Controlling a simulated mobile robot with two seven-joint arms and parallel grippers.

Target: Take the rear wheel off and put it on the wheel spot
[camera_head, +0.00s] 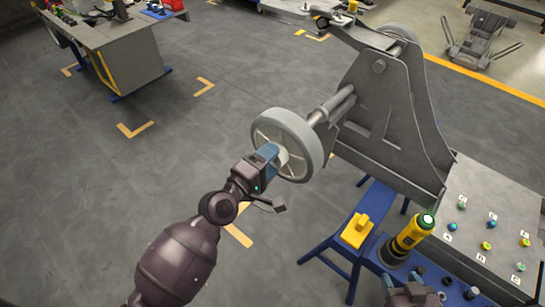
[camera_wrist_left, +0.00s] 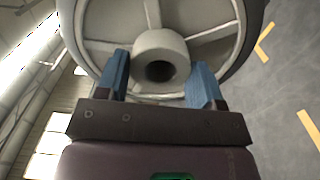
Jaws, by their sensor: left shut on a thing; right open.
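The rear wheel (camera_head: 313,150) is a pale grey spoked wheel at the near end of the axle (camera_head: 332,105) on the grey chassis (camera_head: 388,110). I cannot tell whether it still sits on the axle or is just clear of it. My left gripper (camera_head: 272,155) has its blue fingers on either side of the wheel's hub and is shut on it. In the left wrist view the round hub (camera_wrist_left: 160,48) with its dark bore lies between the fingers (camera_wrist_left: 160,85). My right gripper (camera_head: 412,293) is partly in view at the bottom edge, open. I cannot make out a wheel spot.
A yellow and black tool (camera_head: 408,238) stands on the blue stand, beside a yellow block (camera_head: 357,230). A grey panel (camera_head: 490,215) with coloured knobs is at the right. A workbench (camera_head: 125,45) stands at the upper left. The floor between is clear, with yellow corner marks.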

